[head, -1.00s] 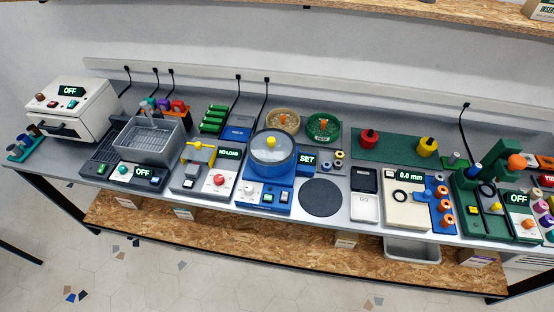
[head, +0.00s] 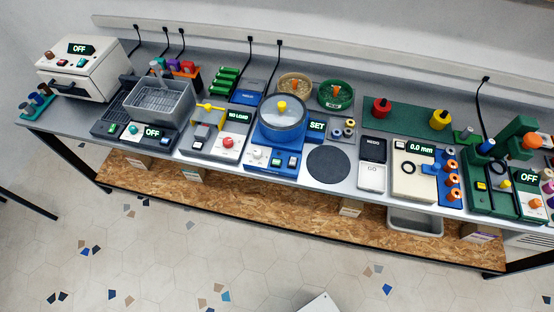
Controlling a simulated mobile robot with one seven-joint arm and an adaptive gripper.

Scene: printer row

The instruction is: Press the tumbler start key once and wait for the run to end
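The key labels are too small to read, so I cannot tell which is start. The lid looks seated on the bowl. My gripper is not in view.
A grey basket unit (head: 158,103) reading OFF and a panel with a red knob (head: 228,143) stand left of the blue machine. A dark round pad (head: 328,164) lies right of it, before a cream gauge (head: 414,178) reading 0.0 mm. The floor in front is mostly clear.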

